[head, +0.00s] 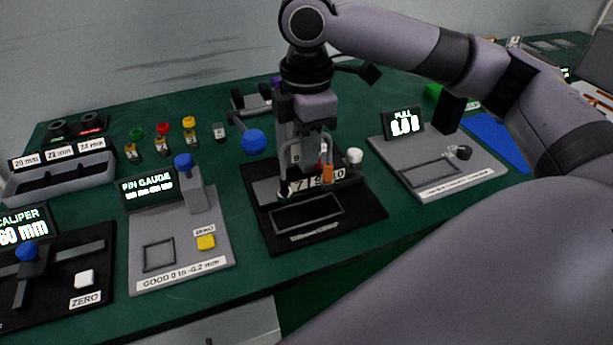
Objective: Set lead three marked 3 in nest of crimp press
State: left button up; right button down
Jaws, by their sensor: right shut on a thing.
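The crimp press (366,209) is the dark-based device at the middle of the bench, with a blue ball handle (253,142) and a number strip (299,186). My right gripper (306,176) is over the press, pointing down and shut. A small orange piece (327,173) shows at its right finger, probably part of the lead it holds. The gripper hides most of this piece and the nest, so I cannot read a mark or tell whether the piece touches the nest. My left gripper is not in view.
Several small pieces with green (136,133), red (162,127) and yellow (188,121) tops stand behind the pin gauge (180,241). A caliper station (62,288) is at far left. A pull tester (446,176) stands right of the press. A blue mat (492,137) lies beyond it.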

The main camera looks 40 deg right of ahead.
notch_tip(320, 180, down, 6)
dwell(0.4)
jog(key=c, duration=1.1)
grip_release()
jog(key=shift+f, duration=0.2)
notch_tip(320, 180, up, 12)
jog(key=shift+r, duration=0.2)
